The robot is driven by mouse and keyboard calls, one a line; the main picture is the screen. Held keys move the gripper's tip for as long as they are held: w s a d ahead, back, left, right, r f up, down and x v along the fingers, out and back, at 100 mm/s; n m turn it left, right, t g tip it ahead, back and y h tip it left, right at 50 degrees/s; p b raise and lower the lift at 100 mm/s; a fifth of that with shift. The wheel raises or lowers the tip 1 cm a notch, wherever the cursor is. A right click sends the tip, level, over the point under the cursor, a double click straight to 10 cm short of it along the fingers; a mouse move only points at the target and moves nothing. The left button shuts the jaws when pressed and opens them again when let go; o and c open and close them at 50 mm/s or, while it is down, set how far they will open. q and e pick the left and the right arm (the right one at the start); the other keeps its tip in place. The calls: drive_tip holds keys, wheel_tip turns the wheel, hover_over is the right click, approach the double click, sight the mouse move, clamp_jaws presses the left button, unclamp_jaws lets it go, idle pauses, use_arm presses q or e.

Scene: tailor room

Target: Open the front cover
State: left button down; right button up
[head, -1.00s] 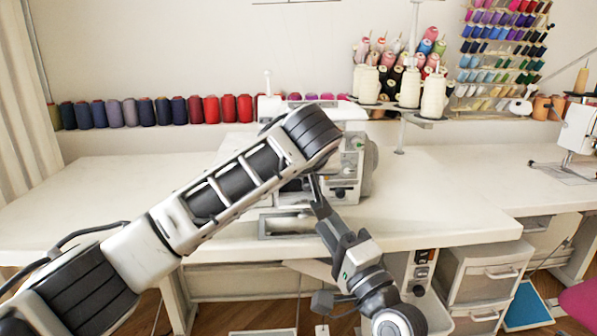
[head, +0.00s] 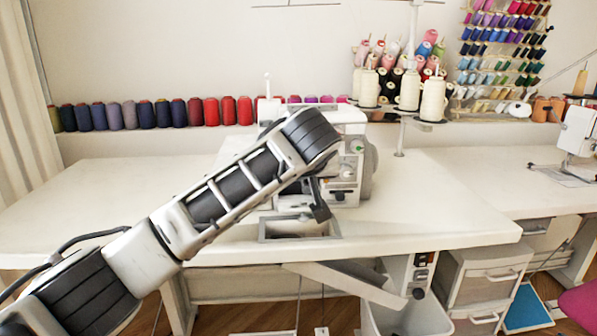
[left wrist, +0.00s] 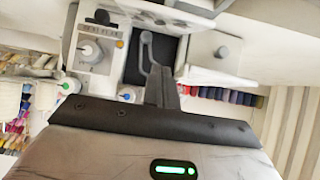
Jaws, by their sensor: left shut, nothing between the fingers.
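The white sewing machine (head: 352,150) stands on the table, partly hidden behind my left arm. My left gripper (head: 320,206) shows only as a dark part below the arm's big joint, at the machine's front. In the left wrist view its shut dark fingers (left wrist: 161,88) point at a dark recess (left wrist: 172,50) in the machine, which holds a grey lever (left wrist: 147,50). They are empty. A white panel (left wrist: 210,62) with a round knob lies beside the recess. I cannot tell whether this is the front cover, or whether the fingers touch it. My right gripper is not in view.
The white table (head: 430,205) is clear right of the machine. A grey-framed opening (head: 300,230) lies in its front part. Thread spools (head: 215,110) line the back, and cones (head: 408,88) stand behind the machine. Drawers (head: 482,280) and a bin (head: 405,318) stand below.

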use_arm(q)
drive_tip(key=shift+r+p, duration=0.1)
drive_tip(key=shift+p, duration=0.4)
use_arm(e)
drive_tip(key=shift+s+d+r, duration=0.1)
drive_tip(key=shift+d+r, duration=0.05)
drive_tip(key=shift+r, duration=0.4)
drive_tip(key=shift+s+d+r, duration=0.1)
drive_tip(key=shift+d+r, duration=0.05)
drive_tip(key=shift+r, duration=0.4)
